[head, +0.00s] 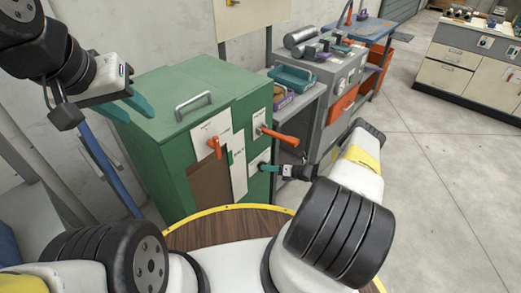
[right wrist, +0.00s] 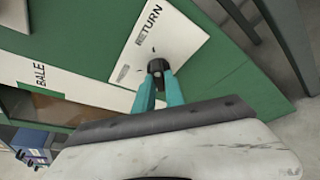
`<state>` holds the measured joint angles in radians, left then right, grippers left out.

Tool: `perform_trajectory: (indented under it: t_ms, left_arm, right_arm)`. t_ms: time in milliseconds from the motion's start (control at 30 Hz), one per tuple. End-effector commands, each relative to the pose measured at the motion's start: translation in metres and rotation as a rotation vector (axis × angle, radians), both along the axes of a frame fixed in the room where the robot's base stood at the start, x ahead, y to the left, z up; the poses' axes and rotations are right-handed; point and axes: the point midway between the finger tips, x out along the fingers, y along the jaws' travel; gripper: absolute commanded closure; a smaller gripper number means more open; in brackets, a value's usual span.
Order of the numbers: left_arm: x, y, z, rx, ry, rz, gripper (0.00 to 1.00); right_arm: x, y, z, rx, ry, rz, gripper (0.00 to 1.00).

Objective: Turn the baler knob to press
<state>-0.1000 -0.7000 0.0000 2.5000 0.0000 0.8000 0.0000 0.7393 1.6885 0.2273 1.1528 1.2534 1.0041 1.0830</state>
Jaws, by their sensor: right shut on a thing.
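The baler (head: 165,135) is a green cabinet with a metal handle on top. Its black knob (right wrist: 156,66) sits on a white plate (right wrist: 165,45) marked RETURN at one corner; the lettering at the opposite corner is too small to read surely. My right gripper (head: 266,167) is at the lower right plate on the baler's front. Its teal fingers are shut on the knob, as the right wrist view shows (right wrist: 158,88). The knob is hidden in the head view. My left gripper (head: 128,107) is open and empty near the baler's left top edge.
A grey bench (head: 345,70) with tools stands beside the baler. A drawer cabinet (head: 470,65) is at the far right. The floor on the right is clear.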

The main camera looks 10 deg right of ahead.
Motion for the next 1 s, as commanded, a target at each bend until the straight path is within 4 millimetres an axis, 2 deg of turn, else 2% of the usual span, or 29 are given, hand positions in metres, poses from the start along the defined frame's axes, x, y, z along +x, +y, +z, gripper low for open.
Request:
perform_trajectory:
  t_ms: [267,1000]
  left_arm:
    - [0.0000,0.0000,0.0000,0.000,0.000,0.000,0.64]
    - [0.0000,0.0000,0.0000,0.000,0.000,0.000,0.64]
  right_arm:
    - [-0.0008,-0.0006,0.0010,-0.104,-0.080,-0.002,1.00]
    - [-0.0037,0.0030,0.0016,-0.639,-0.497,-0.005,1.00]
